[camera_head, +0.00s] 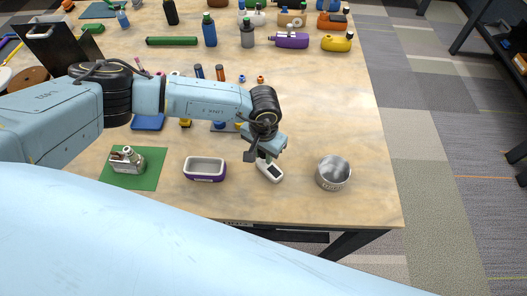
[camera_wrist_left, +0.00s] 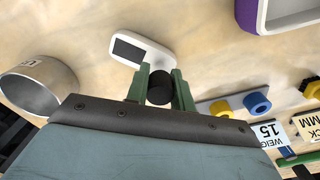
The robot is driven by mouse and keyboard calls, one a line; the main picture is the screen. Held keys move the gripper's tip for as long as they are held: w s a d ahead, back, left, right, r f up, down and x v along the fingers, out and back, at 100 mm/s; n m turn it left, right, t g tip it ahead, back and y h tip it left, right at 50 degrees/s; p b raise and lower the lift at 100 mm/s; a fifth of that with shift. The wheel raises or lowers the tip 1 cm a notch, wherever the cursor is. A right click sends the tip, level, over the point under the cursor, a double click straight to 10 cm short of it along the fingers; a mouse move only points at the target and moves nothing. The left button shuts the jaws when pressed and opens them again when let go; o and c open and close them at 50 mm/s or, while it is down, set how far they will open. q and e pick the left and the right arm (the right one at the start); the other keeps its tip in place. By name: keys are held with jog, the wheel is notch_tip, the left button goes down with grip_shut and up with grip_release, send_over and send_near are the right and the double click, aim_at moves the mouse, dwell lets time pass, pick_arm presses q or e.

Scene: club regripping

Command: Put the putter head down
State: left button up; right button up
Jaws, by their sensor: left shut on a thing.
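The putter head (camera_head: 270,171), a white body with a dark rectangular inset, shows just below my left gripper (camera_head: 264,155), near the front of the table. In the left wrist view the putter head (camera_wrist_left: 143,50) shows beyond the fingertips. My left gripper (camera_wrist_left: 160,88) is shut on a dark round stub that appears to belong to it. The white body is at or very near the tabletop; I cannot tell if it touches. The gripper partly hides the stub. My right gripper is not in view.
A silver round bowl (camera_head: 333,173) stands close on the right. A purple-and-white tray (camera_head: 205,168) stands to the left, and a green mat (camera_head: 149,181) with a metal item lies beyond it. Bottles fill the back. Bare wooden tabletop (camera_head: 315,120) lies behind the bowl.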

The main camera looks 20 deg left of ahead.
pick_arm(q)
jog(key=shift+f, duration=0.1)
jog(key=o, duration=0.4)
jog(key=shift+f, duration=0.1)
jog(key=o, duration=0.4)
jog(key=shift+o, duration=0.2)
jog(key=shift+r, duration=0.2)
jog(key=shift+r, duration=0.35)
notch_tip(320, 180, up, 11)
jog(key=b, duration=0.2)
jog(key=shift+r, duration=0.2)
